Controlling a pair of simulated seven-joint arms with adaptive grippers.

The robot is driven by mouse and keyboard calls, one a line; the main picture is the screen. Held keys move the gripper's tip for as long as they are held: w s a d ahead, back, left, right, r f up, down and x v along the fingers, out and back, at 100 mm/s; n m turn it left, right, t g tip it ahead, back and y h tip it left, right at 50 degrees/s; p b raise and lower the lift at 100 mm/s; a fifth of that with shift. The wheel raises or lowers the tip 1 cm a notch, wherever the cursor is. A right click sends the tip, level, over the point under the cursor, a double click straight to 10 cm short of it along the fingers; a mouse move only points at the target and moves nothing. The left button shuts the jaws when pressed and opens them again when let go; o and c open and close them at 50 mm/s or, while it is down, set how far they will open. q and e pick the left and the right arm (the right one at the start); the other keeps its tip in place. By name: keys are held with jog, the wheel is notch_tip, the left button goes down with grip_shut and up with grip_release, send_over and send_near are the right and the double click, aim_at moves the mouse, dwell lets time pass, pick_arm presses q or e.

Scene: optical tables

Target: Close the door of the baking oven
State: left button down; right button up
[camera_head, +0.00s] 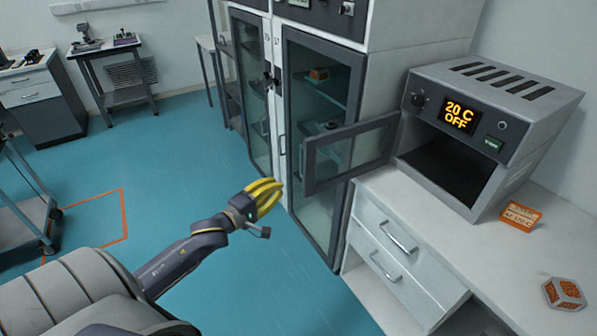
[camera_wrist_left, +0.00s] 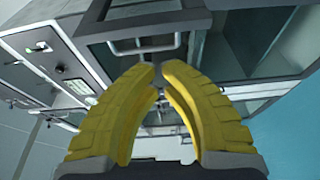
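The baking oven (camera_head: 496,115) stands on the white bench at the right of the head view, its display reading 20 C OFF. Its dark-framed glass door (camera_head: 350,153) stands open, swung out to the left from the oven's left side, and the dark chamber shows. My left gripper (camera_head: 275,187) has yellow fingers and is left of and below the door, apart from it. In the left wrist view the fingertips (camera_wrist_left: 158,66) are brought together with nothing visible between them. My right gripper is not in view.
Tall glass-door cabinets (camera_head: 322,95) stand behind the oven door. White drawers (camera_head: 385,240) with handles are below the bench. An orange box (camera_head: 520,215) and an orange-and-grey block (camera_head: 565,293) lie on the bench.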

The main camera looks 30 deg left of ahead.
pick_arm(q)
jog(key=w+d, duration=0.1)
jog(key=w, duration=0.9)
jog(key=shift+d+r, duration=0.2)
jog(key=shift+d, duration=0.2)
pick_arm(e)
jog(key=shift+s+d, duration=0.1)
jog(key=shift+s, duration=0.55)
